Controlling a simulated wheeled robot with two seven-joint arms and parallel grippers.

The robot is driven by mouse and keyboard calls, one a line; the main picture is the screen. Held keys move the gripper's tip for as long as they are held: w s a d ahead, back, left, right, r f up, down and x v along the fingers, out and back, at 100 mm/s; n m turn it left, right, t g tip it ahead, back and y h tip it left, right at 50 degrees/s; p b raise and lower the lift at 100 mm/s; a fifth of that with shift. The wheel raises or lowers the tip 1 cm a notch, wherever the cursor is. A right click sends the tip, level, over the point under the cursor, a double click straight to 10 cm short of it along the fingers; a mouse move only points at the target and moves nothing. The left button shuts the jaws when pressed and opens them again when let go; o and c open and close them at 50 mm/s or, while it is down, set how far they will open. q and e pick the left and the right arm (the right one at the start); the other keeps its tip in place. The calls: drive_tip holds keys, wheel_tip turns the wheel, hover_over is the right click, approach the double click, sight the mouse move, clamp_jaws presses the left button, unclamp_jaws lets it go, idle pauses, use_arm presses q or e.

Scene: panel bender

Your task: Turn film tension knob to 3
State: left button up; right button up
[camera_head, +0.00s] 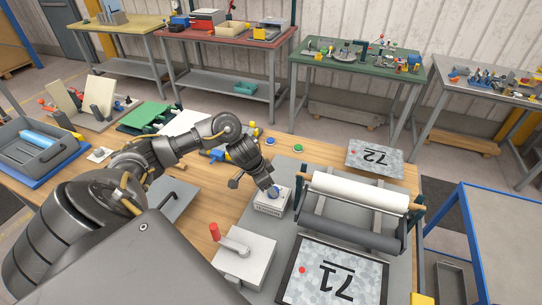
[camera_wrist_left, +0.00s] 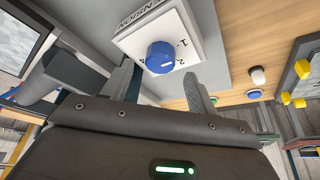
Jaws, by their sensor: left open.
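The film tension knob (camera_head: 274,191) is a round blue knob on a small white box (camera_head: 270,206) on the bench. In the left wrist view the knob (camera_wrist_left: 159,56) shows a short white mark on the side towards my gripper. The white box (camera_wrist_left: 140,38) carries "TENSION" lettering and the numerals 1 and 2; the 3 cannot be made out. My left gripper (camera_head: 266,183) is just above the knob. Its fingers (camera_wrist_left: 160,74) are open, with the knob between and just beyond their tips. I cannot tell whether they touch it. My right gripper is out of view.
A film roller frame (camera_head: 352,194) with a white roll stands right of the knob. A grey box with a red-tipped lever (camera_head: 245,254) stands in front. A green button (camera_head: 298,148) is behind.

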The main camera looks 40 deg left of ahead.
use_arm(q)
drive_tip(key=shift+x, duration=1.6)
drive_tip(key=c, duration=0.9)
drive_tip(key=shift+a, duration=0.1)
drive_tip(key=shift+c, duration=0.5)
